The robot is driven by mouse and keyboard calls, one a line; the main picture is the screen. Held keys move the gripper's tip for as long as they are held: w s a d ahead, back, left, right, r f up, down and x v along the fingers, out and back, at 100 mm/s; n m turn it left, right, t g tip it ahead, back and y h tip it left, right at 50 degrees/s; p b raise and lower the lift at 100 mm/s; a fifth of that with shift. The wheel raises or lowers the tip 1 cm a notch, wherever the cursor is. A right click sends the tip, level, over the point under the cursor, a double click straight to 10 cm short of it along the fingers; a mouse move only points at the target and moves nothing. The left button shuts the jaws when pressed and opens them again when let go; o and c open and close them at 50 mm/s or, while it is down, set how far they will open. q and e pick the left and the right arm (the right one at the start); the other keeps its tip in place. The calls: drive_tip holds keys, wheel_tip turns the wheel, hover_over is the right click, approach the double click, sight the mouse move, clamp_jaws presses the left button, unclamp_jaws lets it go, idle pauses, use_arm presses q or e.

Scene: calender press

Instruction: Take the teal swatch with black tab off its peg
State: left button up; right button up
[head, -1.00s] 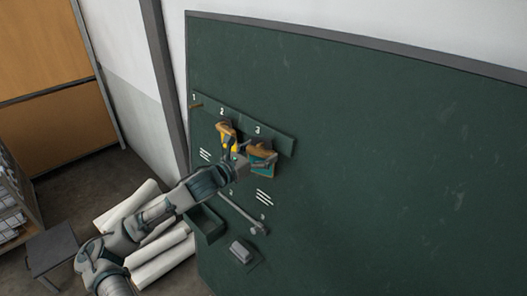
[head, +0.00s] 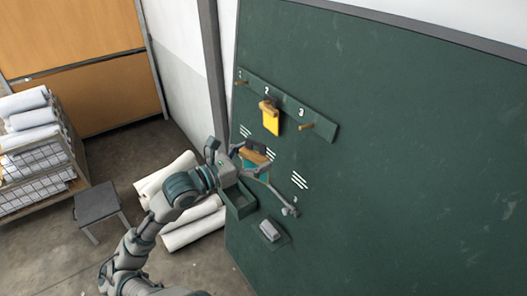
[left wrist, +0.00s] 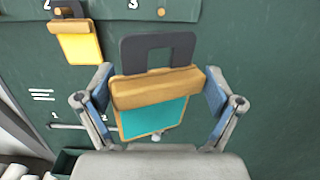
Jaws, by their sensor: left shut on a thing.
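The teal swatch (left wrist: 152,118) has a tan top bar and border and a black tab (left wrist: 158,52) with a square opening. My left gripper (left wrist: 158,98) is shut on it, with a finger at each end of the tan bar. In the head view the teal swatch (head: 256,170) is held by my left gripper (head: 250,160), off the pegs, below the peg rail. Peg 3 (head: 306,127) is bare. My right gripper is not in view.
A yellow swatch (head: 271,122) hangs on peg 2, and peg 1 (head: 241,83) is empty. A green tray (head: 238,203), a grey handle (head: 270,188) and an eraser-like block (head: 270,231) are on the green board. A stool (head: 97,205) and white rolls stand at the left.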

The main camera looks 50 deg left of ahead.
use_arm(q)
drive_tip(key=shift+r, duration=0.2)
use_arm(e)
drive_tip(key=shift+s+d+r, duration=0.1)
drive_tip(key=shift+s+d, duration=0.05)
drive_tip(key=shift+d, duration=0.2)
use_arm(q)
drive_tip(key=shift+r+p, duration=0.2)
drive_tip(key=shift+p, duration=0.1)
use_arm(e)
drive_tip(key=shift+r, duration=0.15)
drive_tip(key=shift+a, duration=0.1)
use_arm(q)
drive_tip(key=shift+s+a+r, duration=0.15)
drive_tip(key=shift+s+r, duration=0.05)
drive_tip(key=shift+s, duration=0.9)
drive_tip(key=shift+s+r+b, duration=0.15)
drive_tip(key=shift+s+b, duration=0.25)
drive_tip(key=shift+s, duration=0.8)
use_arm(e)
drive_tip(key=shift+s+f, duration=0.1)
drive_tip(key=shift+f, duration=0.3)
use_arm(q)
drive_tip(key=shift+a, duration=0.1)
